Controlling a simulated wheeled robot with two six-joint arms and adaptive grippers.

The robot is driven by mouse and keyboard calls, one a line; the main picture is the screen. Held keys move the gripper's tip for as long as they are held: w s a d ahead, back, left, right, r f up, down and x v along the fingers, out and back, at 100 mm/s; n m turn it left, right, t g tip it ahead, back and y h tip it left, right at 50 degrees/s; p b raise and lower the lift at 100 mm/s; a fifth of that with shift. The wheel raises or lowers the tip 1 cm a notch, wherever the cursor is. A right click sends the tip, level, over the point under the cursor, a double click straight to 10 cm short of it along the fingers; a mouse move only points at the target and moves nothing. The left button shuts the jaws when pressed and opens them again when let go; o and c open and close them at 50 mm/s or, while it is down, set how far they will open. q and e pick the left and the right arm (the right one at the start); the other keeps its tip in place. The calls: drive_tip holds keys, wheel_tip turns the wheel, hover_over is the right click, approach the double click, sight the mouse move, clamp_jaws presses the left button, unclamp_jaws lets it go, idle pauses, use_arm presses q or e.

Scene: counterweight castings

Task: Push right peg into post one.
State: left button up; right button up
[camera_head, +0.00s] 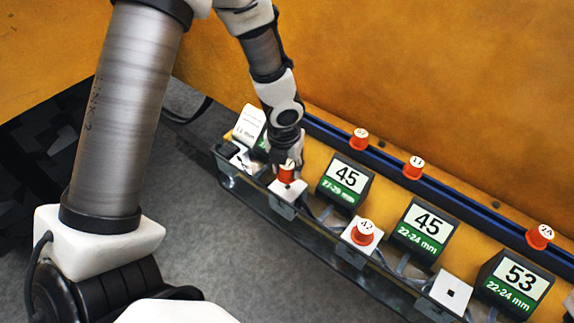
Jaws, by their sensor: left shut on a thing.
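My left gripper (288,158) points down and is shut on a red peg with a white top (286,174). The peg stands at a white post block (287,190) near the left end of the rack. The fingers cover part of the peg, and I cannot tell how deep it sits in the block. Another red peg, marked 42 (363,233), stands on the white block to the right (346,251). A further white block (450,291) shows a dark square hole and no peg. My right gripper is not in view.
Red pegs (358,139), (413,168) and (540,237) sit along a dark blue rail (460,193). An orange wall rises behind. Grey floor lies in front.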

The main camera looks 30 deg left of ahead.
sight(287, 178)
use_arm(q)
drive_tip(key=shift+p, duration=0.5)
idle(1.0)
drive_tip(key=shift+f, duration=0.15)
drive_tip(key=shift+f+b, duration=0.35)
drive_tip(key=shift+b, duration=0.1)
drive_tip(key=shift+f+b, duration=1.6)
drive_tip(key=shift+f, duration=0.25)
drive_tip(key=o, duration=1.2)
drive_tip(key=shift+r, duration=0.1)
drive_tip(key=r, duration=0.4)
drive_tip(key=s+r, duration=0.1)
drive_tip(key=r, duration=0.6)
drive_tip(key=shift+s+d+r, duration=0.2)
drive_tip(key=shift+r, duration=0.15)
